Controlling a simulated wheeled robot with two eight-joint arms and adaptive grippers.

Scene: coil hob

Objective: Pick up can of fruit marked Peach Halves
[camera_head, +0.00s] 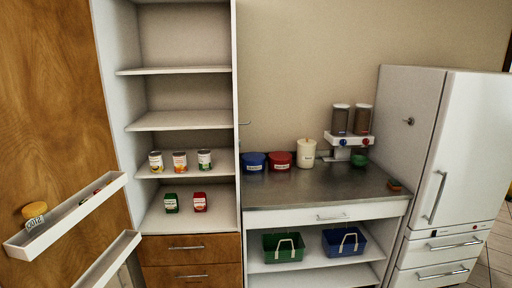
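Three cans stand in a row on a pantry shelf (221,167) in the head view. The left can (156,161) has a pale label with yellow and dark parts. The middle can (180,161) has an orange and white label. The right can (204,159) has a white and green label. The printing is too small to read, so I cannot tell which is marked Peach Halves. The cans stand upright, with small gaps between them. Neither of my grippers shows in this view.
A green container (171,203) and a red container (200,201) stand one shelf lower. The open wooden door (50,100) at left carries white racks (75,216) and a yellow-lidded jar (35,211). A counter (310,187) with tubs and a dispenser, then a white fridge (465,150), stand right.

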